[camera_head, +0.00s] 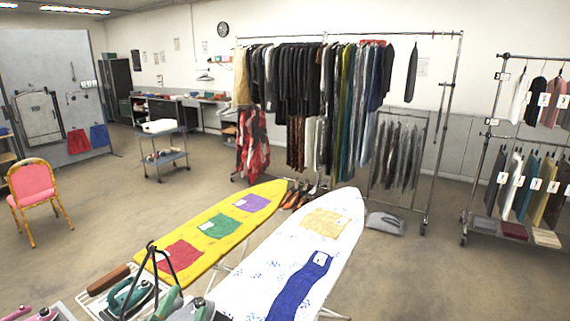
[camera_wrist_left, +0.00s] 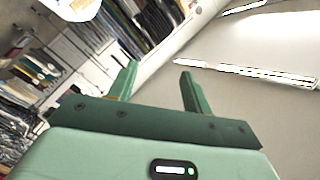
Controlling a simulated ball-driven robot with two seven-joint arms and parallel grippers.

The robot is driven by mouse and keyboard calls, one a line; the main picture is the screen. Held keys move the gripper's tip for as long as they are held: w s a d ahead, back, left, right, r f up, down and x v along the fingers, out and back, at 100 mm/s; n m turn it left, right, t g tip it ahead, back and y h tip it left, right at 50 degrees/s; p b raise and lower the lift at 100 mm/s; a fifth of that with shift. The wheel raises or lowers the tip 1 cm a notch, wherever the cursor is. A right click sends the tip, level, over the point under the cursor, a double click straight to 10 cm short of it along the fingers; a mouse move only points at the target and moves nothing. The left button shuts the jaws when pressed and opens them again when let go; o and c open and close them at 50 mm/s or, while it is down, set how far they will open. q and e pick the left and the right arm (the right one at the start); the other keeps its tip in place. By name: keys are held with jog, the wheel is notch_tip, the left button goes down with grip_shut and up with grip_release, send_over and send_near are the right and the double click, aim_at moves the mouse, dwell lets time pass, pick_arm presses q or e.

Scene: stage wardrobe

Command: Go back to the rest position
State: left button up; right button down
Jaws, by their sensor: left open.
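My left gripper (camera_head: 182,303) shows at the bottom edge of the head view, low and in front of the ironing boards. My right gripper is not in view.
A yellow ironing board (camera_head: 247,218) with folded cloths and a white one (camera_head: 254,285) with a blue garment lie ahead. A teal iron (camera_head: 128,296) stands near my left gripper. A clothes rack (camera_head: 446,130) is behind. Floor is clear at right (camera_head: 430,280).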

pick_arm(q)
jog(key=s+a+f+n+g+y, duration=0.3)
jog(key=s+a+f+g+y, duration=0.2)
jog(key=s+a+f+g, duration=0.75)
jog(key=s+d+f+h+b, duration=0.1)
jog(key=s+d+f+b, duration=0.15)
jog(key=f, duration=1.15)
jog(key=s+d+f+g+h+b, duration=0.1)
jog(key=s+f+b, duration=0.3)
jog(key=f, duration=1)
jog(key=s+d+f+h+b, duration=0.1)
jog(key=s+f+h+b, duration=0.2)
jog(key=f, duration=1.1)
jog(key=s+f+n+g+b, duration=0.3)
jog(key=s+f+b, duration=0.4)
jog(key=s+f, duration=1.1)
notch_tip(320, 180, down, 2)
jog(key=shift+s+f, duration=0.1)
jog(key=shift+s, duration=0.1)
